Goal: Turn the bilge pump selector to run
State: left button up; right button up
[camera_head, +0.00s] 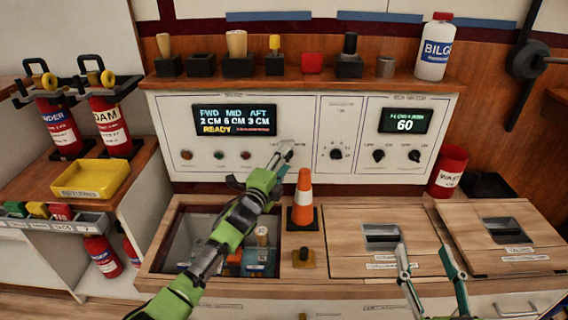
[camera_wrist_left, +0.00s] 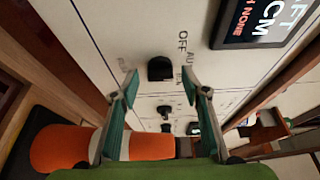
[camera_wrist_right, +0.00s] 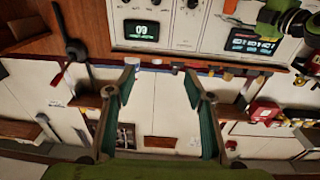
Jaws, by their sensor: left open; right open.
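The selector, a black knob (camera_wrist_left: 160,68) on the pale panel, shows in the left wrist view with OFF and a partly covered AU... label beside it. I cannot tell where it points. My left gripper (camera_wrist_left: 159,82) is open, its fingers on either side of the knob; whether they touch it cannot be told. In the head view my left gripper (camera_head: 283,152) is at the panel right of the display and hides the selector. My right gripper (camera_head: 421,252) is open and empty above the wooden hatches; it also shows in the right wrist view (camera_wrist_right: 158,82).
An orange cone (camera_head: 303,198) stands close below my left gripper. More black knobs (camera_head: 336,153) sit to the right on the panel. A lit display (camera_head: 234,120) reads READY. A shelf (camera_head: 300,83) with several handles and a white bottle (camera_head: 434,50) runs above.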

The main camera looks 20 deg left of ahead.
pick_arm(q)
jog(key=shift+w, duration=0.3)
pick_arm(e)
jog(key=shift+a+r+t, duration=0.1)
jog(key=shift+r+t, duration=0.2)
jog(key=shift+r, duration=0.2)
pick_arm(q)
jog(key=c, duration=1.1)
